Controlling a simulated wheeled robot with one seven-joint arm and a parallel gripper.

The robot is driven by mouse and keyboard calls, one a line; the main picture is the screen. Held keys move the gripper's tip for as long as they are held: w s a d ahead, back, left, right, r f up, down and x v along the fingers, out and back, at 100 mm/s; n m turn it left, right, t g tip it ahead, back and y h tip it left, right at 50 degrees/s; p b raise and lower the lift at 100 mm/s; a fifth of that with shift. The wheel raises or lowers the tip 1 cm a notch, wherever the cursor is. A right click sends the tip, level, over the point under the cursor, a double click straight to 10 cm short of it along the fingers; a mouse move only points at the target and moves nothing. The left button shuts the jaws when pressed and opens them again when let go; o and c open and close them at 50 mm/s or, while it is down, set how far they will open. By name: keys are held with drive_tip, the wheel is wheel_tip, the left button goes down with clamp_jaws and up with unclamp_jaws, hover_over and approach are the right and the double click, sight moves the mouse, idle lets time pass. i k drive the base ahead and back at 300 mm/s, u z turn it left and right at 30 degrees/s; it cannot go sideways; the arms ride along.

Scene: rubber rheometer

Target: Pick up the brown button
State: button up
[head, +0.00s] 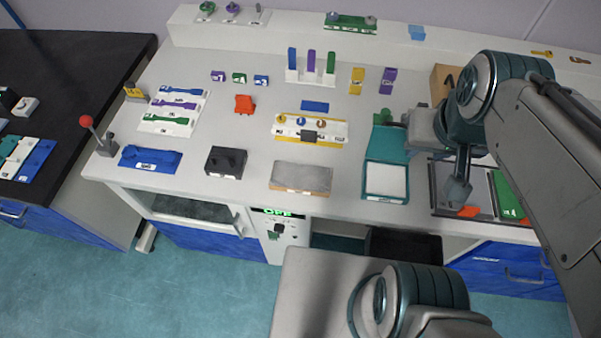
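A white and yellow board (337,131) in the middle of the counter carries small round buttons in a row. They show orange-brown and bluish tones, and the picture is too small to say surely which one is the brown button. My gripper (458,194) points down over a dark-framed tray (447,206) at the right of the counter, well to the right of that board. Its fingers are small and seen from the side, so their opening is unclear. An orange piece (468,212) lies just below the fingertips; I cannot tell whether they touch it.
A teal open box (371,194), a grey pad (301,177) and a black block (226,161) line the counter front. Upright coloured pieces (311,62) stand behind the board. My arm covers the right side.

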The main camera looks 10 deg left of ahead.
sight(321, 124)
drive_tip(key=z, duration=1.6)
drive_tip(key=k, duration=0.85)
drive_tip(key=u, duration=1.6)
drive_tip(key=i, duration=0.5)
